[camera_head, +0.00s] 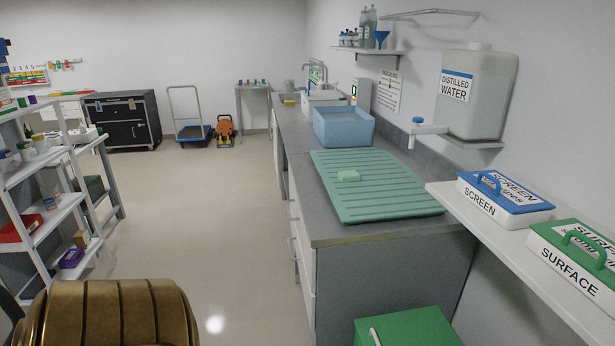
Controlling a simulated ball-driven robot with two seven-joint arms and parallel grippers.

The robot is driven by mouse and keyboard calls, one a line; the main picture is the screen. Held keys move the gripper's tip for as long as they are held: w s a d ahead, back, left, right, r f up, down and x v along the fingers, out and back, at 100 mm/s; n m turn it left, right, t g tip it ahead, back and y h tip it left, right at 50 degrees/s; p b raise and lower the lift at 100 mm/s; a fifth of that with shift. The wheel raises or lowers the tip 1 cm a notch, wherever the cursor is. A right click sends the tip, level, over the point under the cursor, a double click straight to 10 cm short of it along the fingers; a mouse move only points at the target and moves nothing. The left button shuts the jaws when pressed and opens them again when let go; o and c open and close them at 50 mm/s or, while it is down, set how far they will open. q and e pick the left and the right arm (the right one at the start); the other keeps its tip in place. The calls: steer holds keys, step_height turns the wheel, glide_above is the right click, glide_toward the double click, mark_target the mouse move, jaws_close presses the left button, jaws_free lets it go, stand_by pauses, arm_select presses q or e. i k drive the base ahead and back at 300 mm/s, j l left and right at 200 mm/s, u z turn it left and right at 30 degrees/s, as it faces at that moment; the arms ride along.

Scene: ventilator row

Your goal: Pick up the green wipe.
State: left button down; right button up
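Neither of my grippers shows in this view.
A blue-lidded SCREEN box (505,190) shares the right shelf (500,240). A blue tub (343,127) stands behind the mat, beside a wall-mounted distilled water tank (478,100). A green-topped bin (408,328) stands below the counter. Open floor (225,225) lies left, before a loaded rack (50,215).

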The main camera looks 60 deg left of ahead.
mark_target(348, 176)
steer(key=u, duration=3.35)
steer(key=z, duration=1.8)
steer(key=i+j+z, duration=0.15)
steer(key=i+j, duration=0.15)
steer(key=i+j+z, duration=0.1)
steer(key=i+j, duration=0.2)
steer(key=j, duration=0.2)
steer(key=i+j+z, duration=0.15)
steer(key=j, duration=0.3)
steer(key=i, duration=0.1)
